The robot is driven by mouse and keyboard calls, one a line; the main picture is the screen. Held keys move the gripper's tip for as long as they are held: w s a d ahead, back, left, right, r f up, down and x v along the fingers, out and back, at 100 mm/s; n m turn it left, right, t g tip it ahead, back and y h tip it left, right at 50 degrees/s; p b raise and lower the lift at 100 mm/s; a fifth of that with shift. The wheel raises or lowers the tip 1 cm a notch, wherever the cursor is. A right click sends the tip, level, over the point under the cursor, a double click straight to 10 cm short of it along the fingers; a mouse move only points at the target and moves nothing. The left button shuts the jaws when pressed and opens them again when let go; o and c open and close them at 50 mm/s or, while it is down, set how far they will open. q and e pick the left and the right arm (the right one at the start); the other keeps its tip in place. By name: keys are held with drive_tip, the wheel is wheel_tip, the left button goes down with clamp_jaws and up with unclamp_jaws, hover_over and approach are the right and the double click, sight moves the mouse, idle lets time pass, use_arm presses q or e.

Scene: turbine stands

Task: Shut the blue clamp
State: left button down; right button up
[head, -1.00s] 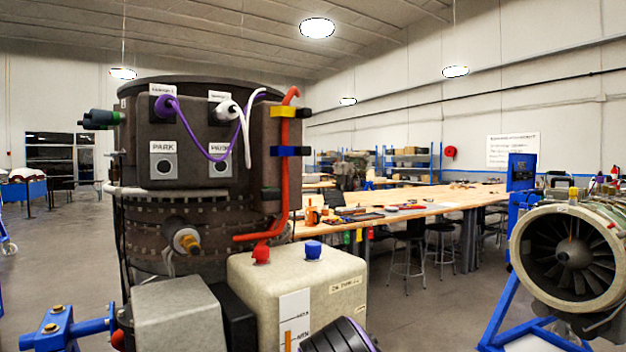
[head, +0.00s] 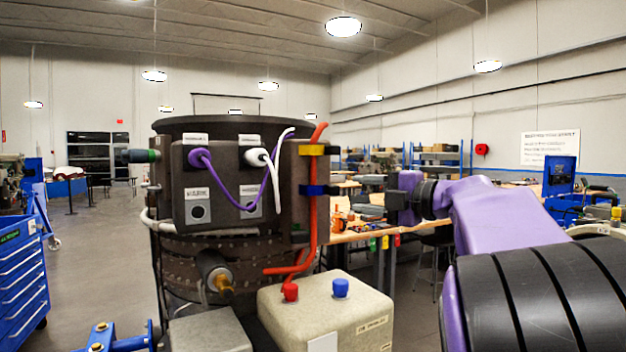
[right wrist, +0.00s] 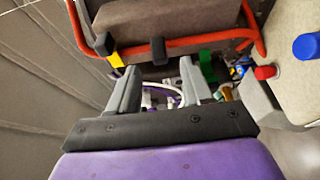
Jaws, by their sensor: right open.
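The blue clamp (head: 313,190) sits around the red hose (head: 313,225) on the right side of the dark turbine casing (head: 240,125). Its black end points right. Whether it is shut cannot be made out. A yellow clamp (head: 310,150) sits above it on the same hose. My right gripper (head: 368,208) is open and empty, to the right of the blue clamp and apart from it, fingers pointing left. In the right wrist view the open fingers (right wrist: 158,72) face a dark clamp end (right wrist: 158,50), with the yellow clamp (right wrist: 108,48) to its left. My left gripper is out of view.
A beige box (head: 330,310) with a red cap (head: 290,291) and a blue cap (head: 340,288) stands below the hose. Purple and white cables loop over the casing front. A long workbench (head: 365,235) lies behind my right gripper. A blue tool cabinet (head: 22,270) is at the left.

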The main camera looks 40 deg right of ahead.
sight(339, 189)
drive_tip(key=w+p, duration=0.1)
drive_tip(key=w, duration=0.1)
drive_tip(key=w+a, duration=0.1)
drive_tip(key=w, duration=0.1)
drive_tip(key=w+p, duration=0.1)
drive_tip(key=w, duration=0.1)
drive_tip(key=shift+w+a+r+p, duration=0.25)
drive_tip(key=shift+w+a+p, duration=0.05)
drive_tip(key=shift+w+a, duration=0.1)
drive_tip(key=shift+w+d+f, duration=0.1)
drive_tip(key=shift+w+f, duration=0.1)
drive_tip(key=shift+w, duration=0.25)
clamp_jaws()
